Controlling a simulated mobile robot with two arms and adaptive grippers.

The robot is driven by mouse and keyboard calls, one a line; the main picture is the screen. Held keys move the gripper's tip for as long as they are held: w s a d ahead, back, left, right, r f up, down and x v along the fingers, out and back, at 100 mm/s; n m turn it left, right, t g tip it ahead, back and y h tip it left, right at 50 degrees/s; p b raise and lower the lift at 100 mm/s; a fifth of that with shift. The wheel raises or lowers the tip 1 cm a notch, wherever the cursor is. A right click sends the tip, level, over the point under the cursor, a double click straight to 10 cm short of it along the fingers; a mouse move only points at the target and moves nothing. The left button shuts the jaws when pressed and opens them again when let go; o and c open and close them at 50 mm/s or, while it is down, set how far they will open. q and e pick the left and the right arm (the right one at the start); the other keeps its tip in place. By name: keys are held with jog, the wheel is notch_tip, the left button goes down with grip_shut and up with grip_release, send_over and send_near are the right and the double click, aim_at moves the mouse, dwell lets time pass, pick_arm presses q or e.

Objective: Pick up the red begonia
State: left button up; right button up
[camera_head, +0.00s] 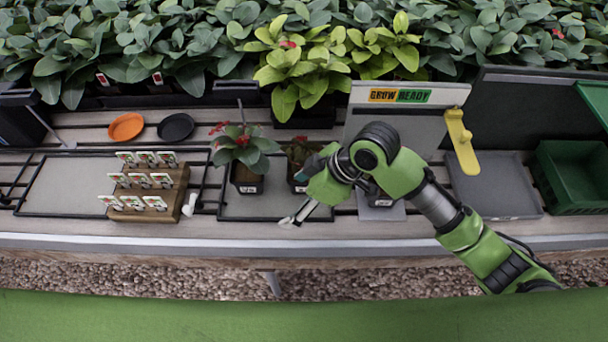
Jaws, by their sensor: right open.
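Two small potted plants with red flowers stand on a dark-framed tray (235,207) on the bench. The left plant (245,150) has broad green leaves and red blooms in a dark pot (247,181) with a white label. The second plant (298,150), just to its right, is smaller with darker leaves, and my arm partly covers it. I cannot tell for sure which is the red begonia. My right gripper (296,216) is open and points down-left, in front of the second plant's pot (297,183). My left gripper is not in view.
A wooden rack (178,190) of plant cards stands left. An orange dish (126,127) and a dark dish (176,127) lie behind. A third pot (378,197) is mostly hidden by my arm. A grey tray (500,190) and green crate (572,175) are right. Dense foliage lines the back.

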jog(key=w+d+r+n+g+h, duration=0.1)
jog(key=w+d+r+n+h, duration=0.15)
jog(key=w+d+r, duration=0.65)
jog(key=shift+y, duration=0.45)
jog(key=x, duration=0.3)
jog(key=w+a+x, duration=0.1)
jog(key=x, duration=0.2)
jog(key=p+x, duration=0.1)
jog(key=x, duration=0.2)
jog(key=shift+w+a, duration=0.15)
jog(key=shift+a, duration=0.2)
jog(key=p+x, duration=0.1)
jog(key=x, duration=0.3)
jog(key=shift+a+f+p, duration=0.25)
jog(key=shift+f+p, duration=0.05)
jog(key=shift+p, duration=0.05)
jog(key=shift+f, duration=0.25)
jog(key=c, duration=1.4)
